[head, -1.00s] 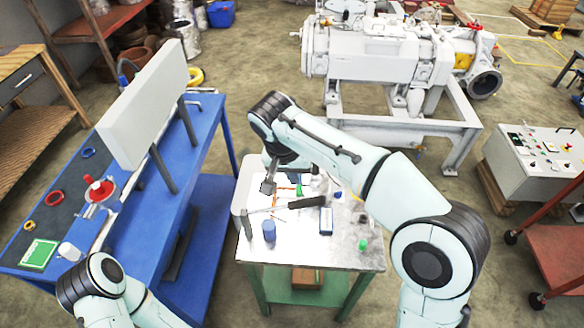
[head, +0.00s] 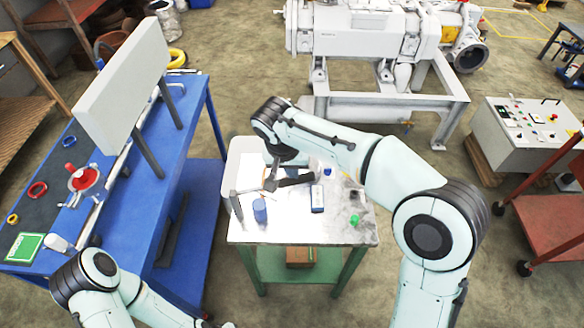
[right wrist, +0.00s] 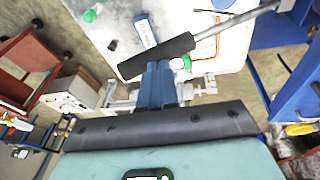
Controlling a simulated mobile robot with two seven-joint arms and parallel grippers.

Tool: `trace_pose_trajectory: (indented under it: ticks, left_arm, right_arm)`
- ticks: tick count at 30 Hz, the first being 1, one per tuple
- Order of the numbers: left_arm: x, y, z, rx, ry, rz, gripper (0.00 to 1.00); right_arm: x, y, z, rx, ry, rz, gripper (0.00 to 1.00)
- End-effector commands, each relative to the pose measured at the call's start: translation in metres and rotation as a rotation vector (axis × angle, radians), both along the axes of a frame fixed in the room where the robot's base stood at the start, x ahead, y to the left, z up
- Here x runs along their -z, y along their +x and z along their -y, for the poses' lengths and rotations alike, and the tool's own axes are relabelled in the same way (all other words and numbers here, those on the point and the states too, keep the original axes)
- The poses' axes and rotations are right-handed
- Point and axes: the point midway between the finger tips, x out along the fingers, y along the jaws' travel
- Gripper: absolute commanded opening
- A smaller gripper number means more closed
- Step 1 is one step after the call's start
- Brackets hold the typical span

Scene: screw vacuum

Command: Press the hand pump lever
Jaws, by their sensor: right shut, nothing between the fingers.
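The hand pump lever stands out over the small metal-topped table. It is a thin metal rod (right wrist: 240,20) with a black grip (right wrist: 155,57); the grip also shows in the head view (head: 296,180). The rod runs left to a grey upright (head: 235,203) at the table's left edge. My right gripper (right wrist: 160,70) is shut and empty, its fingertips right at the grip in the right wrist view. I cannot tell whether they touch it. In the head view my right gripper (head: 270,181) is beside the grip, partly hidden by my wrist. My left gripper is out of view.
A blue cylinder (head: 260,210), a blue-and-white box (head: 317,198) and a green item (head: 355,220) stand on the small table (head: 285,232). A blue workbench (head: 165,210) is at left. A white pump machine (head: 375,45) is behind.

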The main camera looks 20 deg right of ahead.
Motion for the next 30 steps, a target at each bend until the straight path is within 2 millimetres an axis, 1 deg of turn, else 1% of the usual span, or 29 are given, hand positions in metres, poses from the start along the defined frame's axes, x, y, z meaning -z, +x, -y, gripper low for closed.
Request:
trace_pose_trajectory:
  ticks: [1,5,12,18,21,23,30]
  left_arm:
    - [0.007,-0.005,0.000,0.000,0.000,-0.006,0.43]
    - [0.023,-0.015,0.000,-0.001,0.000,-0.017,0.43]
    - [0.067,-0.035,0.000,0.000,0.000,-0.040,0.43]
    - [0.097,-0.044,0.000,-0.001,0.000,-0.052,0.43]
    - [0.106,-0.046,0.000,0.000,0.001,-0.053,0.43]
    - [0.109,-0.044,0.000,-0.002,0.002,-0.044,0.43]
    - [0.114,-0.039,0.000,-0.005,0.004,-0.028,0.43]
  right_arm:
    - [0.006,-0.002,0.003,0.003,0.011,0.002,0.00]
    - [0.017,-0.004,0.009,0.005,0.061,0.015,0.00]
    - [0.049,-0.009,0.025,0.007,0.215,0.059,0.00]
    - [0.075,-0.010,0.034,0.008,0.351,0.100,0.00]
    - [0.086,-0.011,0.036,0.007,0.408,0.117,0.00]
    - [0.090,-0.011,0.037,0.005,0.436,0.124,0.00]
    - [0.104,-0.011,0.038,0.001,0.428,0.121,0.00]
